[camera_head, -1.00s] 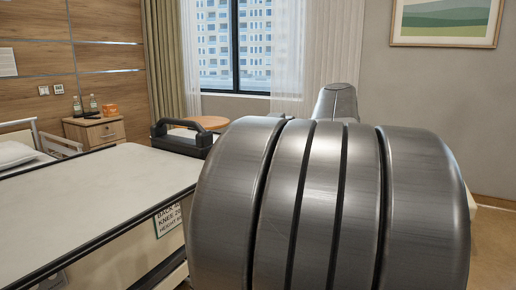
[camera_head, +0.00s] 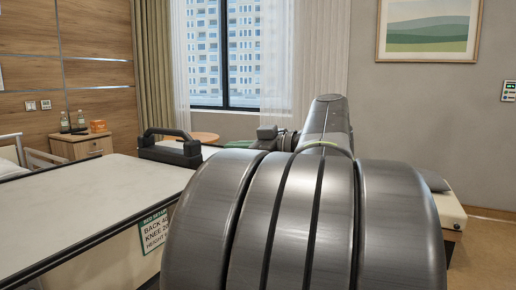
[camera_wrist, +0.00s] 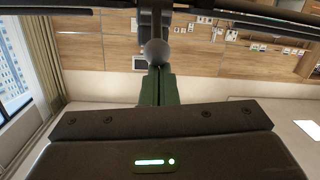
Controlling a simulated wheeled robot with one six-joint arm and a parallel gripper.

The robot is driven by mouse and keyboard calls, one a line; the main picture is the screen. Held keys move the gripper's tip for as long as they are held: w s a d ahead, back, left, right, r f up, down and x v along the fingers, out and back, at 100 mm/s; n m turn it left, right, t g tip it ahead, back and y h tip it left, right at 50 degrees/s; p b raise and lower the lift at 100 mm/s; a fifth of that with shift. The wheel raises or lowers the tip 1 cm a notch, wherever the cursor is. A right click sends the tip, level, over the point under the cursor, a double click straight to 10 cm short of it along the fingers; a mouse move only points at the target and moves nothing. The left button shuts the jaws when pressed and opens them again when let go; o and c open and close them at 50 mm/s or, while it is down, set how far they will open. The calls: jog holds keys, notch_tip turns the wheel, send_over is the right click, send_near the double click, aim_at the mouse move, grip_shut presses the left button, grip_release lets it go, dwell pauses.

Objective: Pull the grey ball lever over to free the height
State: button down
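The grey ball (camera_wrist: 156,52) shows in the wrist view at the end of a dark upright post (camera_wrist: 155,20). My gripper (camera_wrist: 157,70) shows there as two dark green fingers side by side, with only a thin line between them. Their tips are right at the ball, which shows nearly whole beyond them. I cannot tell whether they touch it. In the head view my large metal arm hides the fingers and the lever. A green and white label (camera_head: 156,232) on the bed's side carries the words BACK, KNEE and HEIGHT.
The bed (camera_head: 75,210) fills the left of the head view, with a dark handled end board (camera_head: 170,150). A bedside cabinet (camera_head: 82,147) holds bottles and an orange box. The floor at far right is clear.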

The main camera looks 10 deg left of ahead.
jog(key=r+p, duration=0.1)
jog(key=r, duration=0.1)
jog(key=a+r+p, duration=0.1)
jog(key=r, duration=0.1)
jog(key=shift+s+a, duration=0.15)
jog(key=shift+a, duration=0.05)
jog(key=f+p+v, duration=0.1)
jog(key=v, duration=0.9)
jog(key=shift+f, duration=0.15)
jog(key=shift+a, duration=0.15)
jog(key=w+a+f+b, duration=0.3)
jog(key=a, duration=0.5)
jog(key=shift+f, duration=0.35)
